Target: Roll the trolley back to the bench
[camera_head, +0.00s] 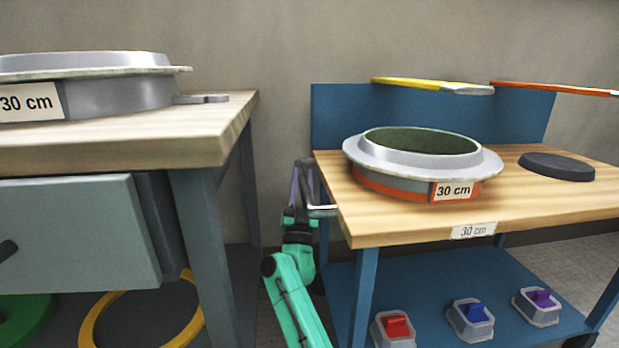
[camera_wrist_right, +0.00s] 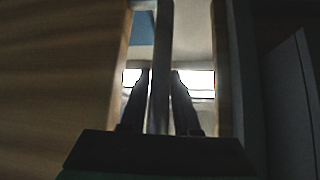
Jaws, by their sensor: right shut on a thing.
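The trolley (camera_head: 380,232) has a wooden top on a blue frame and stands at the right in the head view. Its metal handle (camera_head: 322,211) is on its left end. My right gripper (camera_head: 305,195) is shut on this handle; in the right wrist view its two dark fingers (camera_wrist_right: 160,95) lie on either side of the handle bar (camera_wrist_right: 165,30). The grey bench (camera_head: 220,140) with a wooden top stands at the left. A gap separates it from the trolley, and my right arm is in that gap. My left gripper is not in view.
A grey ring mould (camera_head: 425,165) labelled 30 cm and a dark disc (camera_head: 557,167) sit on the trolley. Coloured boxes (camera_head: 470,318) are on its lower shelf. The bench carries another 30 cm mould (camera_head: 120,95), and its drawer (camera_head: 80,235) faces front. A wall is behind.

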